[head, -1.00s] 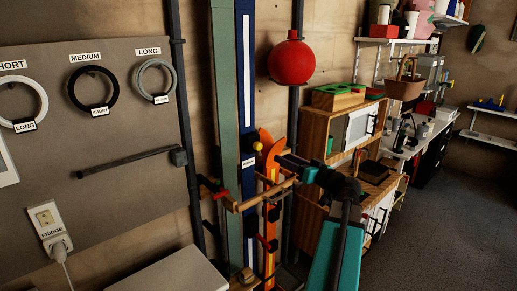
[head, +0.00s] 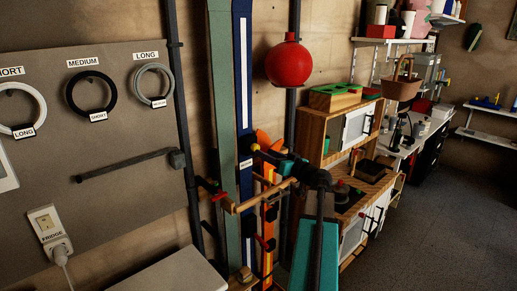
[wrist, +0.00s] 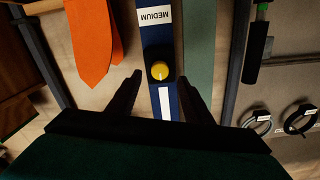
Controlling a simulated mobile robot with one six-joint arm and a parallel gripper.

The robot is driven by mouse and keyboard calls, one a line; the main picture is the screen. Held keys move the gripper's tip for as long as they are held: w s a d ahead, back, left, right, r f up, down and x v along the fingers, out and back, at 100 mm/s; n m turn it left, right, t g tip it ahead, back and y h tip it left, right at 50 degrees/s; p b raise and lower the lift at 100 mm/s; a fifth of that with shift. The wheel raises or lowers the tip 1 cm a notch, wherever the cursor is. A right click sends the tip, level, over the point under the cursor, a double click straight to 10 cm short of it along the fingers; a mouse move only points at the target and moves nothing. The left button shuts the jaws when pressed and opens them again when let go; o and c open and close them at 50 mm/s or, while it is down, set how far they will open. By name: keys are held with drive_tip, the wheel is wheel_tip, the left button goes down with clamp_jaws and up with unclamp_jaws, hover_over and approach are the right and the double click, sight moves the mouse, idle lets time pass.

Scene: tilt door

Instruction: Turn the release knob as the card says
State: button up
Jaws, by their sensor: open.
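A round yellow knob (wrist: 159,70) with a pale pointer mark sits on a black base on the blue board (head: 243,100). In the wrist view the mark points toward the bottom of the picture. A white card reading MEDIUM (wrist: 155,15) is on the board beside the knob, upside down in that view. In the head view a small card (head: 246,163) is too small to read well. My gripper (wrist: 159,80) is open, its dark fingers on either side of the knob with gaps visible. Whether the tips reach its depth is unclear. The head view shows my gripper (head: 265,155) at the board.
An orange board (wrist: 92,45) and a green board (head: 222,90) flank the blue one. A wooden rail (head: 262,196) with red pegs crosses below. Cable loops labelled SHORT, MEDIUM and LONG hang on the grey panel (head: 120,130).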

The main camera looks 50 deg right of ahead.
sight(255, 148)
drive_tip(key=w+p, duration=0.1)
drive_tip(key=w, duration=0.4)
drive_tip(key=shift+w+d, duration=0.1)
drive_tip(key=shift+d, duration=0.1)
drive_tip(key=shift+c, duration=0.4)
drive_tip(key=c, duration=1)
